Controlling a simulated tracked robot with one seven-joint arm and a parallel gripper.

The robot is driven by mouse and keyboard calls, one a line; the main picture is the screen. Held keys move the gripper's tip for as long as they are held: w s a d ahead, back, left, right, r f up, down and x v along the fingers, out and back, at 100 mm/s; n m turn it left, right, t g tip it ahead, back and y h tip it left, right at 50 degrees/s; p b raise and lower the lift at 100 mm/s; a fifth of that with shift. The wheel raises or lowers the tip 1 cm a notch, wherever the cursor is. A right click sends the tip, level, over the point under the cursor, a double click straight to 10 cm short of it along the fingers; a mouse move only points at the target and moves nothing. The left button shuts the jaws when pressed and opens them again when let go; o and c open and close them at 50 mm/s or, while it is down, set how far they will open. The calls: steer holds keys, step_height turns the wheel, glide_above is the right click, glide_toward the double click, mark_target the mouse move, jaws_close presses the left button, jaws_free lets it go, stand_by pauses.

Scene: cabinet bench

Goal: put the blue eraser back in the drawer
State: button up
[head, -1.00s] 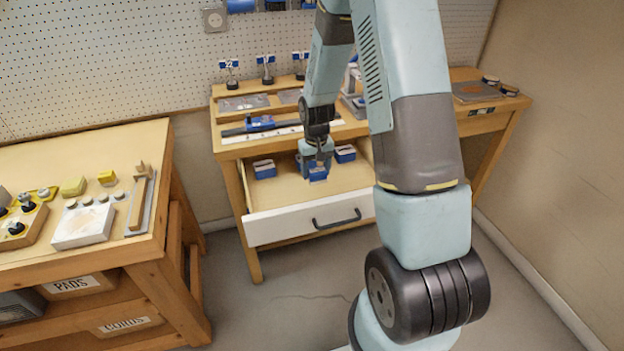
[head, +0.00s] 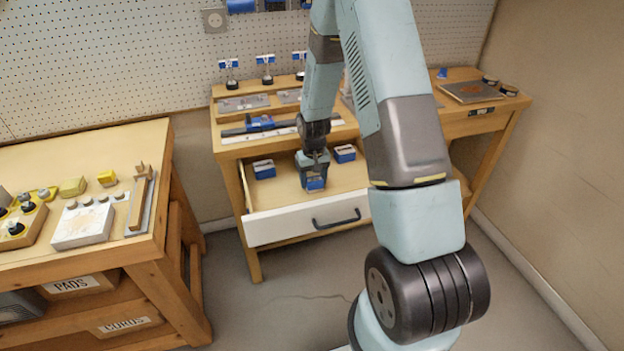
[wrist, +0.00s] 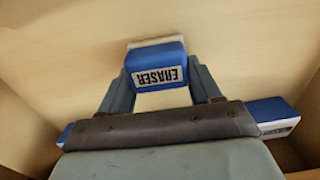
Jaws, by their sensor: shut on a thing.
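The blue eraser (wrist: 156,68), with a white label reading ERASER, is between the fingers of my gripper (wrist: 158,90) in the wrist view. My gripper is shut on it. In the head view my gripper (head: 315,178) points down inside the open drawer (head: 290,224), with the blue eraser (head: 316,184) at its tips. The drawer's wooden floor lies behind the eraser in the wrist view. I cannot tell whether the eraser touches that floor.
Two blue-and-white blocks lie in the drawer, one on the left (head: 264,169) and one on the right (head: 344,153) of my gripper. In the wrist view they show partly at both sides. A bench with several small items (head: 84,225) stands at the left.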

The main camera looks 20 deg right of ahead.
steer(key=o, duration=1.2)
steer(key=shift+f, duration=0.1)
step_height(320, 180, up, 12)
steer(key=r, duration=0.1)
step_height(320, 180, up, 10)
steer(key=t, duration=0.1)
glide_above(313, 177)
steer(key=s, duration=0.4)
steer(key=s+r+t, duration=0.2)
steer(key=s+r, duration=0.7)
steer(key=s, duration=0.3)
steer(key=s+r+t, duration=0.2)
steer(key=s+r, duration=0.8)
steer(key=s, duration=0.3)
steer(key=shift+s+a+t, duration=0.15)
steer(key=shift+s+t, duration=0.15)
steer(key=shift+r, duration=0.1)
